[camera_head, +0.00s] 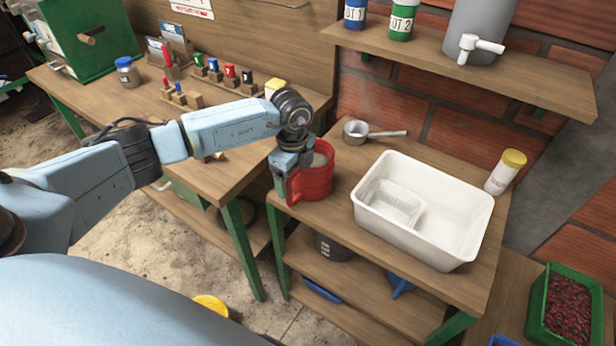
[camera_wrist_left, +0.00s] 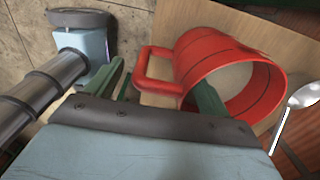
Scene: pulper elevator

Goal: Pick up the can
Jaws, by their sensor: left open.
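The can is a red, open-topped vessel with a side handle (camera_head: 314,178). It stands upright near the left edge of the wooden side table (camera_head: 345,212), and its inside looks pale. It also shows in the left wrist view (camera_wrist_left: 222,70), its handle facing the gripper. My left gripper (camera_head: 288,180) is open at the can's left side, pointing down. In the left wrist view its green fingers (camera_wrist_left: 160,80) stand apart, with the handle between them. One finger overlaps the can's wall near the rim; I cannot tell whether it touches. My right gripper is not in view.
A small metal pan (camera_head: 357,132) lies behind the can. A white tub (camera_head: 470,232) fills the table's middle, with a yellow-capped bottle (camera_head: 504,175) beyond. An overhead shelf (camera_head: 450,60) holds a tapped container. The left workbench (camera_head: 215,165) stands close by. A green crate (camera_head: 535,318) holds red beans.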

